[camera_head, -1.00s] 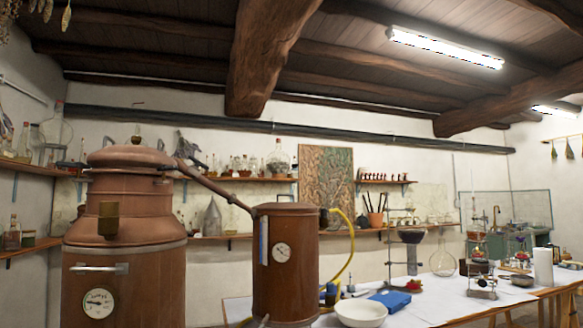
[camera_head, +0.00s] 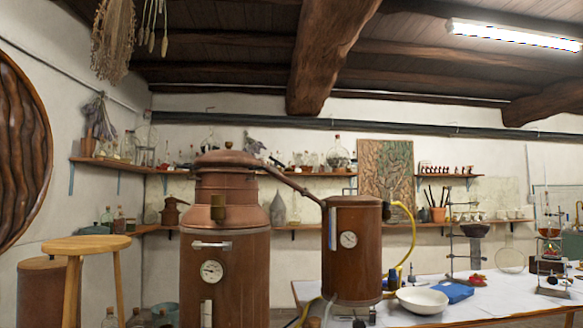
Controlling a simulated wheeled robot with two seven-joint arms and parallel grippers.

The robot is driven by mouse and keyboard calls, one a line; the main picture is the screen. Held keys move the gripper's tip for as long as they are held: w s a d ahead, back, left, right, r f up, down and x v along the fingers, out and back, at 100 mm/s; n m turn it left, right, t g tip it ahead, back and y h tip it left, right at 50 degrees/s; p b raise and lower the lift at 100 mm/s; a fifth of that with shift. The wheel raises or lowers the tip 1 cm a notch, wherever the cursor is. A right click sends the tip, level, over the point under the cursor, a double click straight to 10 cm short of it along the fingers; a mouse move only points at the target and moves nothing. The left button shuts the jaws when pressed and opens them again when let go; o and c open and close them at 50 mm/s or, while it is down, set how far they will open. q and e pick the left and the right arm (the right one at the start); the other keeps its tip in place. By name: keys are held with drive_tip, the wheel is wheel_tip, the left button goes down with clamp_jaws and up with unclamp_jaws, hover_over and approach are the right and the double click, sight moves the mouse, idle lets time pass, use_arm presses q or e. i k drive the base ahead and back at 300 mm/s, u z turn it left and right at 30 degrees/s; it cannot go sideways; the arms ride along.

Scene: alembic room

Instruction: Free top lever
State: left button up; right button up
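The large copper still (camera_head: 222,235) stands upright left of centre in the head view. A domed copper lid (camera_head: 227,158) sits on its top, and a copper pipe (camera_head: 300,188) runs from there down to a smaller copper vessel (camera_head: 353,245) on the right. A small brass-coloured block (camera_head: 218,211) is on the still's shoulder, and a pale horizontal handle (camera_head: 212,245) is on its front above a round gauge (camera_head: 212,271). I cannot tell which part is the top lever. Neither of my grippers shows.
A wooden stool (camera_head: 86,246) stands at the left. A table (camera_head: 500,303) at the right bears a white bowl (camera_head: 422,300), a blue item (camera_head: 452,292) and lab stands. Shelves with bottles line the back wall. A ceiling beam (camera_head: 330,50) hangs above.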

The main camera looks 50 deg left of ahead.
sight(277, 162)
drive_tip(key=u, duration=0.15)
drive_tip(key=i, duration=1.5)
drive_tip(key=u, duration=0.8)
drive_tip(key=i, duration=0.8)
drive_tip(key=u, duration=0.7)
